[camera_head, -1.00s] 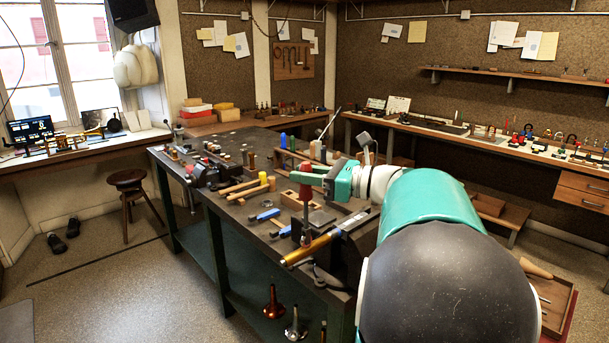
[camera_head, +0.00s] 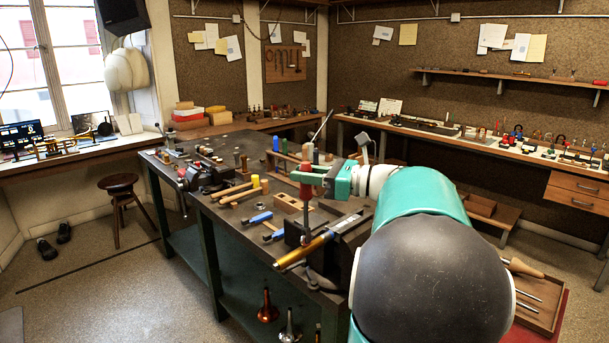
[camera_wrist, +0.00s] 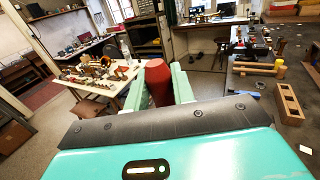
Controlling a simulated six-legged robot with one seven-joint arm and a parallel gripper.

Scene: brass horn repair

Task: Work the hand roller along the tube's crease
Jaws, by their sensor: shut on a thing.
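The hand roller has a red handle (camera_head: 306,196) and a dark lower end (camera_head: 297,233). My gripper (camera_head: 305,178) is shut on the upper part of the handle, which stands nearly upright. In the wrist view the red handle (camera_wrist: 157,82) sits between the two pale green fingers. The brass-coloured tube (camera_head: 302,253) lies slanted at the bench's near edge. The roller's dark lower end is at the tube; I cannot tell whether it touches. The crease is too small to make out.
The dark bench (camera_head: 225,213) holds mallets (camera_head: 240,192), a wooden block (camera_head: 290,204), blue-handled tools (camera_head: 258,218) and a vise (camera_head: 207,178). Horn bells (camera_head: 267,307) stand on its lower shelf. A tool tray (camera_head: 537,300) is at lower right. A stool (camera_head: 118,187) stands left.

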